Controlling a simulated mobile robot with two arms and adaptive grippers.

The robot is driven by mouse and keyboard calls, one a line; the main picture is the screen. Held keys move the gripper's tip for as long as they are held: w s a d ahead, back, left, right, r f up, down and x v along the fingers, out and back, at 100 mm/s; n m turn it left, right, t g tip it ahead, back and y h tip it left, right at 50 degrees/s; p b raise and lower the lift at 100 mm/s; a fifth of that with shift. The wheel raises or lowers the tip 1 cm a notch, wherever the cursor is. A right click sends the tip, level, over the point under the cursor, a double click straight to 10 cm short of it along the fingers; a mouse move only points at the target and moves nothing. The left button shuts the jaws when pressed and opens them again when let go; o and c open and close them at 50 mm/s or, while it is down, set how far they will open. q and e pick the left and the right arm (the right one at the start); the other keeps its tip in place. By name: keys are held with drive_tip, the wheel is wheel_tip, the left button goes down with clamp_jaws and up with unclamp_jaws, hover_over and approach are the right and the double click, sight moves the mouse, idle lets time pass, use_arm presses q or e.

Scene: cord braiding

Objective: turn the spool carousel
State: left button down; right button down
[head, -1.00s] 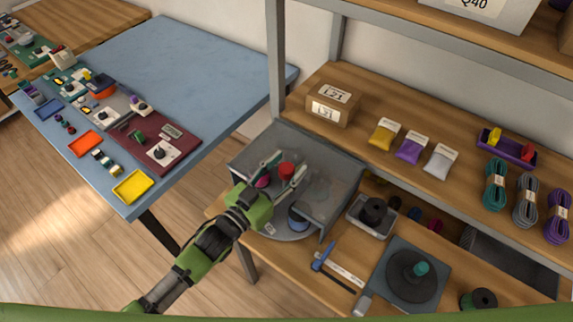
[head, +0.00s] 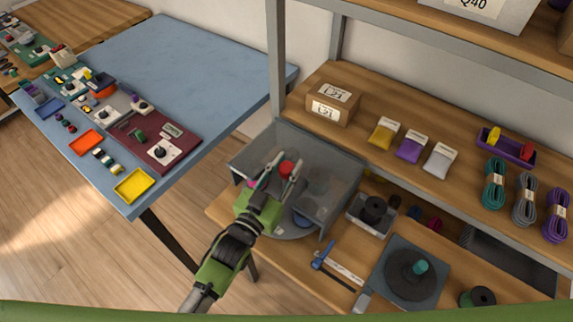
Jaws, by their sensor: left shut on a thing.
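The spool carousel (head: 291,236) is a round grey plate inside a grey, see-through-looking cover (head: 342,170) on the wooden bench. A red spool (head: 287,168) stands toward its back. A sliver of a magenta spool (head: 250,183) shows left of my gripper. A dull grey spool (head: 318,183) is at the right. My left gripper (head: 285,166) reaches in from the front, its fingers on either side of the red spool and shut on it. My right gripper is out of view.
Right of the carousel are a tray with a black spool (head: 373,212), a blue-handled tool (head: 319,257) and a dark turntable (head: 411,273). A cardboard box (head: 333,103) stands on the shelf behind. The blue table (head: 205,75) at left has a clear far half.

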use_arm(q)
drive_tip(key=shift+n+t+y, duration=0.3)
drive_tip(key=shift+n+y, duration=0.1)
drive_tip(key=shift+y, duration=0.2)
drive_tip(key=c, duration=1.6)
unclamp_jaws()
drive_tip(key=shift+s+a, duration=0.15)
drive_tip(key=shift+s, duration=0.15)
drive_tip(key=v, duration=1.1)
drive_tip(key=shift+s, duration=0.2)
drive_tip(key=shift+a, duration=0.1)
